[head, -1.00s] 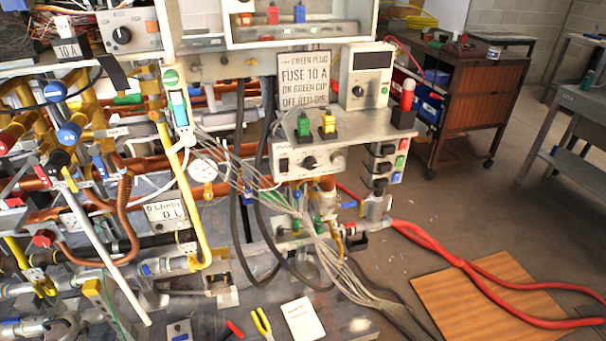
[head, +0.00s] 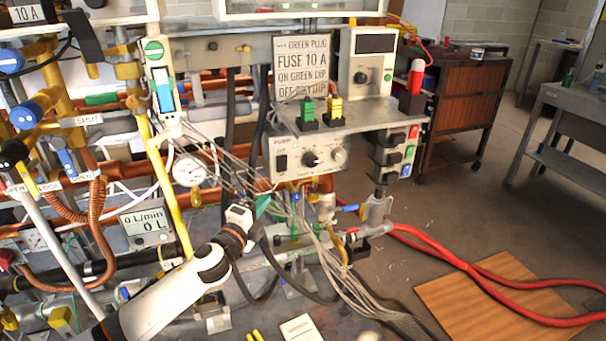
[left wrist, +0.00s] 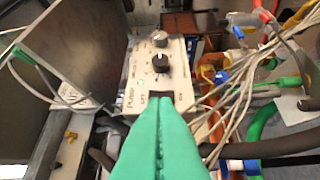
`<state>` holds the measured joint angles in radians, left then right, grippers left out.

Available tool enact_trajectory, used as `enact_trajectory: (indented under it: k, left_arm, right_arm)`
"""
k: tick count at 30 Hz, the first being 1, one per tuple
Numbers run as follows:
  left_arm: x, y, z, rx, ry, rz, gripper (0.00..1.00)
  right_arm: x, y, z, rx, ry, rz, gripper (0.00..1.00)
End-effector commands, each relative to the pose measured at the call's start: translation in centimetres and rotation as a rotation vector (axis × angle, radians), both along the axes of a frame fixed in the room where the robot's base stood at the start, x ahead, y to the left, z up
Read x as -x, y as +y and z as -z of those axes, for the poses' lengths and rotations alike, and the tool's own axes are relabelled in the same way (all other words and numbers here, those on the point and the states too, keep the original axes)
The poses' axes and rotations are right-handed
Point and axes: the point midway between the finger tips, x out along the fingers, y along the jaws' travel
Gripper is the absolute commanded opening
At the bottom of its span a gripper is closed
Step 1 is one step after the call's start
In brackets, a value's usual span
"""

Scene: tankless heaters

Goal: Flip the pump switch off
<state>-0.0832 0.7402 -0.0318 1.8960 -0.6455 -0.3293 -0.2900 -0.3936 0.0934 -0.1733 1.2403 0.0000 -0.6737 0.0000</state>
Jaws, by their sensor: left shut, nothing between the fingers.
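The pump panel (head: 313,153) is a pale box front under the grey shelf, with a black knob and a grey knob. Its small black pump switch (head: 282,162) is at the panel's left, below the word PUMP. In the left wrist view the switch (left wrist: 160,95) shows just past my fingertips, partly hidden by them. I cannot tell which way it is set. My left gripper (head: 262,207) has green fingers, shut and empty, below and left of the switch in the head view. The shut fingers (left wrist: 160,108) point at the switch in the left wrist view; contact is unclear.
Grey cables (head: 300,250) hang below the panel, close to my left gripper. A yellow pipe (head: 172,200) and a round gauge (head: 188,170) are to the left. Green and yellow plugs (head: 333,112) stand on the shelf above. Red hoses (head: 450,255) lie on the floor at right.

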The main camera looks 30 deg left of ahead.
Motion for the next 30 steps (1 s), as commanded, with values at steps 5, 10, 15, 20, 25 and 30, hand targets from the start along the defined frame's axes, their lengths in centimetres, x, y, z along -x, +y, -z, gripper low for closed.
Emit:
enact_trajectory:
  k: [5,10,15,20,25,30]
  left_arm:
    - [0.1,-0.3,-0.9,-0.020,-0.018,0.007,0.00]
    - [0.0,-0.3,-0.8,-0.017,-0.016,0.006,0.00]
    - [-0.5,-0.2,-0.8,-0.016,-0.016,0.005,0.00]
    - [-2.4,0.0,-1.1,-0.016,-0.017,0.005,0.00]
    - [-5.3,0.2,-1.4,-0.016,-0.017,0.004,0.00]
    - [-8.4,0.4,-1.6,-0.015,-0.018,0.004,0.00]
  right_arm:
    - [-0.2,0.0,0.0,0.001,-0.002,0.000,0.00]
    - [-0.1,0.0,-0.1,0.000,-0.001,0.000,0.00]
    - [-0.1,0.0,0.0,0.000,-0.001,0.000,0.00]
    - [0.1,0.0,0.1,0.000,0.001,0.000,0.00]
    - [0.4,-0.1,0.3,0.001,0.006,-0.001,0.00]
    - [0.5,-0.1,0.4,0.001,0.005,-0.001,0.00]
